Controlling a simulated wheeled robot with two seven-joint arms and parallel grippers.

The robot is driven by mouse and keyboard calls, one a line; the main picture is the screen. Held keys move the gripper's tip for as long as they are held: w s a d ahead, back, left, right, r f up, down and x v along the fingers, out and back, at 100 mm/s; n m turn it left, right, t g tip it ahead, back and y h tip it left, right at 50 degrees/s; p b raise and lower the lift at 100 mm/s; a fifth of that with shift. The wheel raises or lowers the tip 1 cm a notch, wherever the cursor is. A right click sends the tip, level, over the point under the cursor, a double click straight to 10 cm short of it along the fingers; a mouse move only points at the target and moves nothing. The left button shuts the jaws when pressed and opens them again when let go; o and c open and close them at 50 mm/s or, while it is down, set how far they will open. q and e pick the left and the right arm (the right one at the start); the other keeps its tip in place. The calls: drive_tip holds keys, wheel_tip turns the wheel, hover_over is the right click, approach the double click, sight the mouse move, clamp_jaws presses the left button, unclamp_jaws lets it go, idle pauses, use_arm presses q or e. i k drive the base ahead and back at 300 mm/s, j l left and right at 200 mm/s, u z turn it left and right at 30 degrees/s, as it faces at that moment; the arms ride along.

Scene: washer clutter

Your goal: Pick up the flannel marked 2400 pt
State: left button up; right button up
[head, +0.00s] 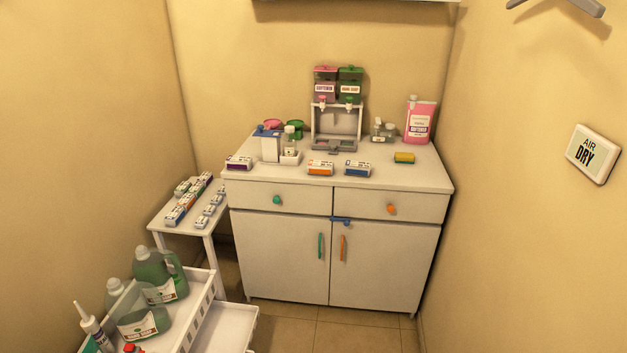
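No flannel with a readable 2400 pt mark shows; the small print is too fine to read at this distance. Three small banded packs lie on the white cabinet top: a purple one (239,163), an orange one (320,168) and a blue one (358,168). Several similar white packs (181,213) lie in rows on the low white side table (160,223) at the left. I cannot tell which of them, if any, is a flannel. Neither of my grippers is in view.
The white cabinet (280,255) has shut drawers and doors. On it stand a dispenser (337,125), a pink softener bottle (420,122) and a yellow sponge (404,158). A white cart (200,318) with green bottles (160,275) stands front left. Floor (345,335) shows before the cabinet.

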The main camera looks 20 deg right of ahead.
sight(314, 167)
drive_tip(key=i+l+z, duration=0.4)
drive_tip(key=i, duration=0.45)
drive_tip(key=i+l+z, duration=0.15)
drive_tip(key=i, duration=0.25)
